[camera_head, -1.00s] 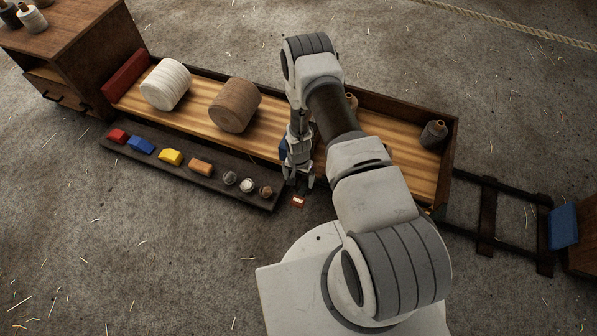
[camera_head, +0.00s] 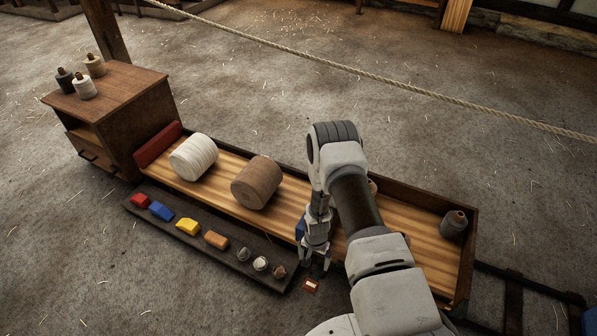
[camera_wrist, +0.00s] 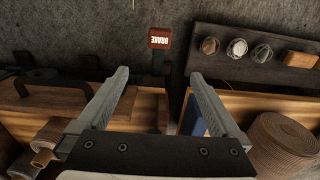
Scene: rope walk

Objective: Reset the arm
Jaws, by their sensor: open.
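My gripper (camera_head: 315,262) hangs at the front edge of the long wooden bench tray, jaws apart and empty. In the wrist view its two fingers (camera_wrist: 160,95) are spread wide with nothing between the tips. A red tag marked BRAKE (camera_wrist: 160,38) lies ahead of the fingertips, apart from them. In the head view the red tag (camera_head: 311,286) shows just below the gripper. My arm reaches over the bench tray (camera_head: 430,262) and hides part of it.
A white spool (camera_head: 194,156) and a brown spool (camera_head: 257,183) lie in the tray. A dark strip (camera_head: 185,213) in front holds coloured blocks and small round pieces. A cabinet (camera_head: 125,115) stands at left. A rope (camera_head: 350,72) crosses behind.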

